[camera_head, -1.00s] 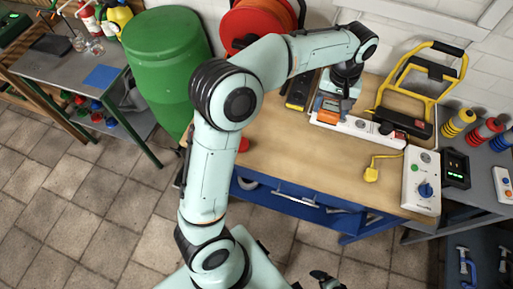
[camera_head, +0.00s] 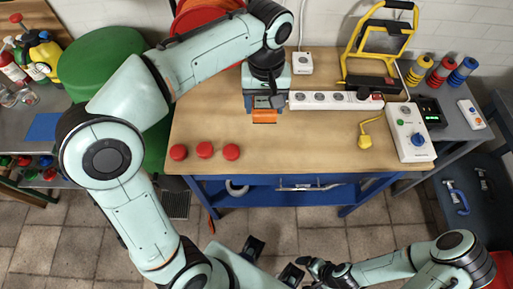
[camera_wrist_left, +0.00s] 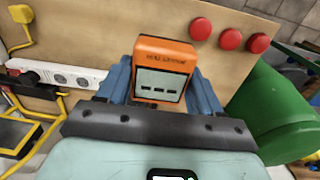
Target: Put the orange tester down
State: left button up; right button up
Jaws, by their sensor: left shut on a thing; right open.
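The orange tester (camera_head: 264,117) is held in my left gripper (camera_head: 265,103), at the left end of the white power strip (camera_head: 335,100). In the left wrist view the tester (camera_wrist_left: 161,68) sits upright between the two blue fingers (camera_wrist_left: 161,92), its screen showing dashes. It is over bare wood of the workbench (camera_head: 330,145); I cannot tell whether its base touches the top. My right gripper (camera_head: 308,271) is low in the head view, away from the bench, open and empty.
Three red buttons (camera_head: 204,150) line the bench's front left. A green barrel (camera_head: 100,65) stands left. The bench's front middle is clear.

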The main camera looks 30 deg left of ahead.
pick_arm(q)
jog(key=b, duration=0.2)
send_over(263, 150)
notch_tip(263, 150, down, 14)
jog(key=shift+f, duration=0.1)
jog(key=shift+f+b, duration=0.45)
jog(key=shift+f, duration=2.15)
pick_arm(e)
jog(key=shift+s+f, duration=0.25)
jog(key=shift+f, duration=0.35)
jog(key=shift+s+f, duration=0.25)
jog(key=shift+f, duration=0.35)
jog(key=shift+s+f, duration=0.25)
jog(key=shift+f, duration=0.35)
pick_arm(q)
jog(key=shift+f, duration=0.15)
pick_arm(e)
jog(key=shift+f, duration=0.1)
pick_arm(q)
jog(key=o, duration=1.4)
jog(key=shift+r, duration=0.2)
notch_tip(263, 150, up, 12)
jog(key=p, duration=0.1)
jog(key=shift+p, duration=0.35)
pick_arm(e)
jog(key=shift+w+r, duration=0.2)
jog(key=shift+r, duration=0.35)
jog(key=shift+w+r, duration=0.2)
jog(key=shift+r, duration=0.3)
